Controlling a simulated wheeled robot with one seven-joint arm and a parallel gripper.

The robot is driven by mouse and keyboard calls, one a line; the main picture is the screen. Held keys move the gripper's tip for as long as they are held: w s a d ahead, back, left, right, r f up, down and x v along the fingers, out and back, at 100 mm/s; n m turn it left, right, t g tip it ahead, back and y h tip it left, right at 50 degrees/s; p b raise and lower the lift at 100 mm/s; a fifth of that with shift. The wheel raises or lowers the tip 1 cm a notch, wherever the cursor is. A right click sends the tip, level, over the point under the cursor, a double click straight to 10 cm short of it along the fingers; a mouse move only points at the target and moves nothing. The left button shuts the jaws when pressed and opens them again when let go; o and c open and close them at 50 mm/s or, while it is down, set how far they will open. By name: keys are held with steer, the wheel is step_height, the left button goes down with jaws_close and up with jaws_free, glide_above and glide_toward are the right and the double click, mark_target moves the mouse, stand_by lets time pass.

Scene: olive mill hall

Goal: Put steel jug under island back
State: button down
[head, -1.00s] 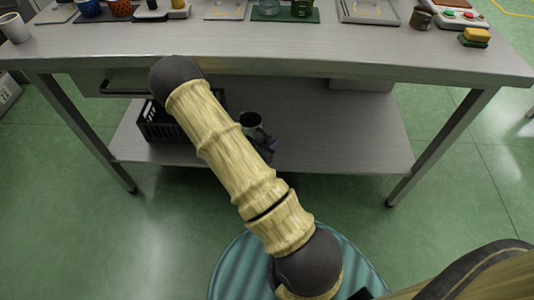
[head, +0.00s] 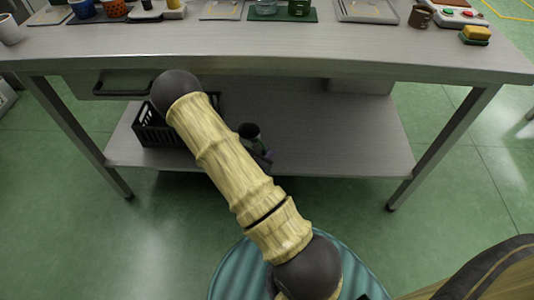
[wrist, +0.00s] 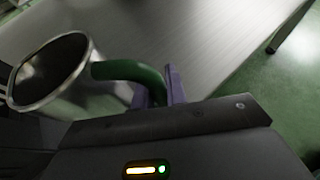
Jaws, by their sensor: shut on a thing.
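The steel jug (head: 249,131) shows past my arm in the head view, over the lower shelf (head: 340,140) of the island. In the wrist view the jug (wrist: 50,72) is at the left, with a round steel rim, a dark inside and a green handle (wrist: 128,71). My gripper (wrist: 158,90) has its purple fingers shut on this handle. In the head view my gripper (head: 262,157) is partly hidden behind my arm. I cannot tell whether the jug's base touches the shelf.
A black crate (head: 155,131) stands on the shelf to the left, partly behind my arm. The shelf's right part is bare. The island's worktop (head: 300,48) overhangs the shelf, with a drawer (head: 118,85) under its left side and several things on top. Legs stand at both ends.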

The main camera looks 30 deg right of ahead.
steer(key=c, duration=1.4)
jaws_free()
steer(key=shift+f, duration=0.1)
steer(key=shift+a+r, duration=0.1)
steer(key=shift+r, duration=0.15)
steer(key=p+v, duration=0.5)
steer(key=v, duration=0.6)
steer(key=shift+s+a+p, duration=0.25)
steer(key=shift+a+p, duration=0.05)
steer(key=shift+r, duration=0.1)
